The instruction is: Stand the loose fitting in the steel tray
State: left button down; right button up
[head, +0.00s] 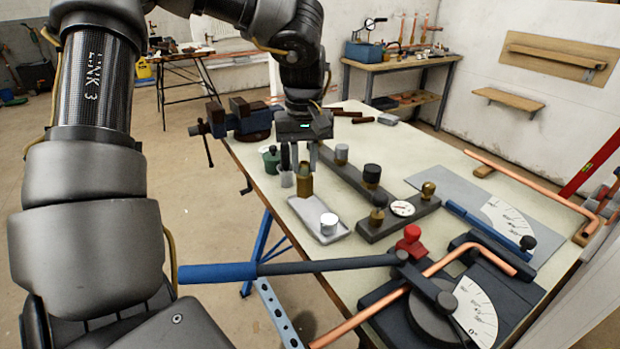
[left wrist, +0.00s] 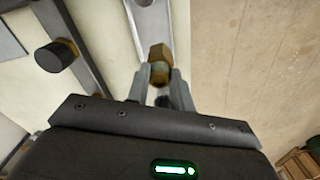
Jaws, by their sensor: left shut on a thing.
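My left gripper (head: 304,168) points down and is shut on a brass fitting (head: 305,185), which hangs upright below the fingertips. The fitting also shows between the fingers in the left wrist view (left wrist: 160,62). The steel tray (head: 308,212) is a shallow grey tray on the workbench. In the head view the fitting's lower end is at the tray's far-left end; I cannot tell whether it touches. My right gripper is not in view.
A dark bar with valve fittings (head: 400,215) lies right of the tray, with another bar (head: 345,172) behind. A green bottle (head: 271,160) stands left of the gripper. A blue-handled pipe bender (head: 330,265) crosses the near bench. A vise (head: 240,117) sits at the far-left edge.

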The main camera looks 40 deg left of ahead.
aim_at(310, 174)
pick_arm(q)
jog(key=shift+w+d+f, duration=0.3)
jog(key=shift+w+f, duration=0.05)
jog(key=shift+f, duration=0.1)
notch_tip(310, 174, down, 3)
jog(key=shift+w+f, duration=0.1)
jog(key=shift+w, duration=0.05)
jog(key=shift+f, duration=0.1)
jog(key=c, duration=1.2)
grip_release()
jog(key=shift+c, duration=0.2)
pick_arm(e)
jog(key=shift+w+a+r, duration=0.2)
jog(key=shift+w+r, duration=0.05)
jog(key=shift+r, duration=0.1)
